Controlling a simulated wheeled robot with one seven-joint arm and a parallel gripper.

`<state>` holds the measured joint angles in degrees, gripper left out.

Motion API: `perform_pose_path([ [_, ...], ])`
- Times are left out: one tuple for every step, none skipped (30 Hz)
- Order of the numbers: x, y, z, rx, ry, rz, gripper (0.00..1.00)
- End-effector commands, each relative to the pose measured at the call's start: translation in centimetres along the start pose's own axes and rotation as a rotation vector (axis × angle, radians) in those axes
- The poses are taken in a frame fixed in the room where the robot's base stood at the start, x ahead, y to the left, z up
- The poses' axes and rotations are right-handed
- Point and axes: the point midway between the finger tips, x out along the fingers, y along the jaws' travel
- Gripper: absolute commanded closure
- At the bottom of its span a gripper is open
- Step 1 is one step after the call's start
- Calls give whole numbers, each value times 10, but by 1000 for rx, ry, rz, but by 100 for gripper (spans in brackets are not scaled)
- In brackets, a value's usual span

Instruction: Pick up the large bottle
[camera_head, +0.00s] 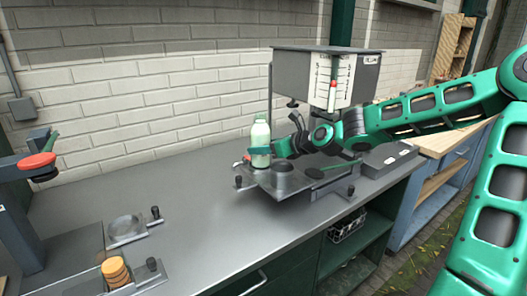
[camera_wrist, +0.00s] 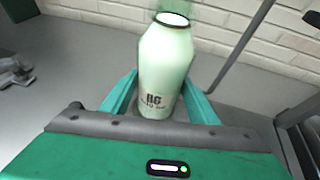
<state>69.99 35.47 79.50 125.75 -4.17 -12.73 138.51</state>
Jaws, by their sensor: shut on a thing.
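The large bottle (camera_head: 260,142) is pale green with a clear, light top and stands upright in the head view, at the left side of the scale. In the wrist view the bottle (camera_wrist: 166,68) shows dark lettering low on its front. My gripper (camera_head: 268,153) reaches it from the right. In the wrist view the green fingers of my gripper (camera_wrist: 160,98) lie on both sides of the bottle's lower body, shut on it. The bottle's base is partly hidden, and I cannot tell whether it touches the surface below.
A metal plate with a round cup (camera_head: 282,180) lies in front. A round dish (camera_head: 125,228) and stacked orange discs (camera_head: 115,271) are at the left front. The middle of the grey counter (camera_head: 190,215) is clear.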

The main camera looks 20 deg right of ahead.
Motion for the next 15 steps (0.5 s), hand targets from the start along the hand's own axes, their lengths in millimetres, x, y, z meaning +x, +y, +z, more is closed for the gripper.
perform_pose_path([
  [-3,-1,8,-4,-4,-4,96],
  [-4,-1,11,-4,-3,-4,96],
  [-6,-1,18,-5,-5,-4,96],
  [-8,-1,23,-6,-5,-4,96],
  [-10,-1,28,-5,-5,-4,96],
  [-14,1,32,-6,-3,-5,96],
  [-18,5,32,-5,-2,-4,96],
  [-22,9,33,-5,-2,-4,96],
  [-26,14,34,-5,-1,-4,96],
  [-30,18,35,-5,0,-5,96],
  [-33,21,37,-5,-1,-5,96],
  [-38,26,39,-5,-1,-4,96],
  [-41,28,40,-4,-1,-5,96],
  [-44,32,41,-5,0,-5,96],
  [-48,37,42,-4,1,-5,96],
])
